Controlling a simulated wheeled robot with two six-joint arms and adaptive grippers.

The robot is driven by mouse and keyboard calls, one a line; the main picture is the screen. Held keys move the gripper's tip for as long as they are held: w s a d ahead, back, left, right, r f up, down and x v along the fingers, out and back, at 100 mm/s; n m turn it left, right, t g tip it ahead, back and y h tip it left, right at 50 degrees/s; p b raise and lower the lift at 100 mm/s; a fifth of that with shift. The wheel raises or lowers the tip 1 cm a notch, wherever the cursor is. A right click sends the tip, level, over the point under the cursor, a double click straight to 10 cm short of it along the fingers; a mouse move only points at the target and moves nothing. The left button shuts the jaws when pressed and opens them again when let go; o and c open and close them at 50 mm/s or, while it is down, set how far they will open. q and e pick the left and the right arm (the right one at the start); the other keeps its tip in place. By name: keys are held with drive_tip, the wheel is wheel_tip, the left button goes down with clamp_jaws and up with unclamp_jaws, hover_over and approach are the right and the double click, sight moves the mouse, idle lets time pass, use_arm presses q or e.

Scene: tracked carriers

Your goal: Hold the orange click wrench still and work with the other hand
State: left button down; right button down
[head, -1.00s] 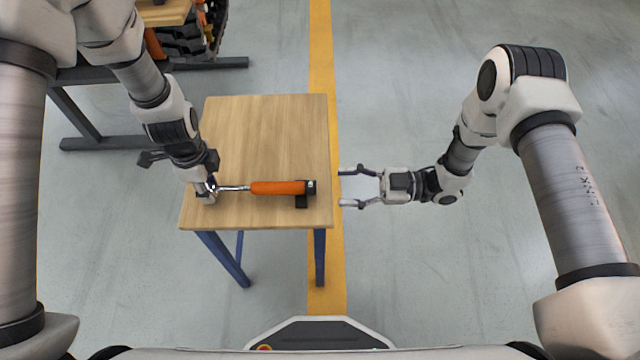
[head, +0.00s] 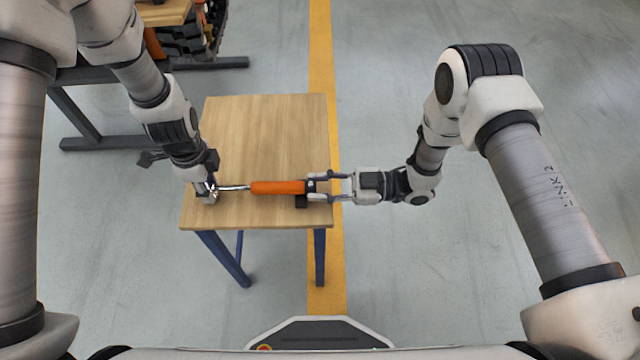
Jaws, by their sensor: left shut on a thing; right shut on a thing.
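The orange click wrench (head: 278,187) lies level across the front part of the small wooden table (head: 265,130). Its metal shaft points left and its dark handle end points right. My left gripper (head: 207,188) comes down from above at the wrench's head end and is shut on it; its fingers are largely hidden by the arm. My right gripper (head: 322,187) reaches in from the right, its two fingers on either side of the dark handle end, shut on it. A small black block (head: 301,202) shows under the handle end.
A dark-framed bench (head: 95,125) with tracked parts (head: 185,35) stands at the back left. The rear of the wooden table is bare. A yellow floor line (head: 320,60) runs along the table's right side. The floor to the right is clear.

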drive_tip(key=m, duration=0.4)
drive_tip(key=shift+w, duration=0.1)
drive_tip(key=c, duration=0.8)
unclamp_jaws()
drive_tip(key=d, duration=1.2)
